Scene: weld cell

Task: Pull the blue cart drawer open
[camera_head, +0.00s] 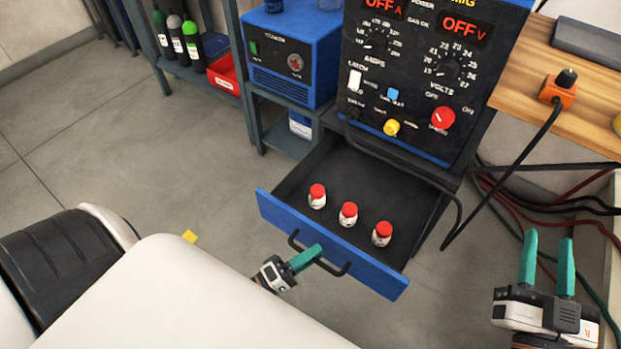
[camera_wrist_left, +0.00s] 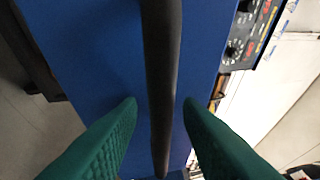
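The blue cart drawer (camera_head: 330,240) stands pulled out below the welding machine, its dark inside showing. Three white jars with red lids, a left one (camera_head: 317,197), a middle one (camera_head: 348,214) and a right one (camera_head: 381,234), stand upright inside. The dark bar handle (camera_head: 336,270) is on the drawer's blue front. My left gripper (camera_head: 314,254) is at this handle. In the left wrist view its green fingers (camera_wrist_left: 160,104) are on either side of the handle (camera_wrist_left: 162,60), with a narrow gap visible. My right gripper (camera_head: 547,262) is open and empty at the lower right.
The welding machine (camera_head: 420,80) stands above the drawer. A blue unit (camera_head: 292,55) is on the shelf to its left, near a red bin (camera_head: 224,75) and several bottles. A wooden bench (camera_head: 530,75) and hanging cables are at right.

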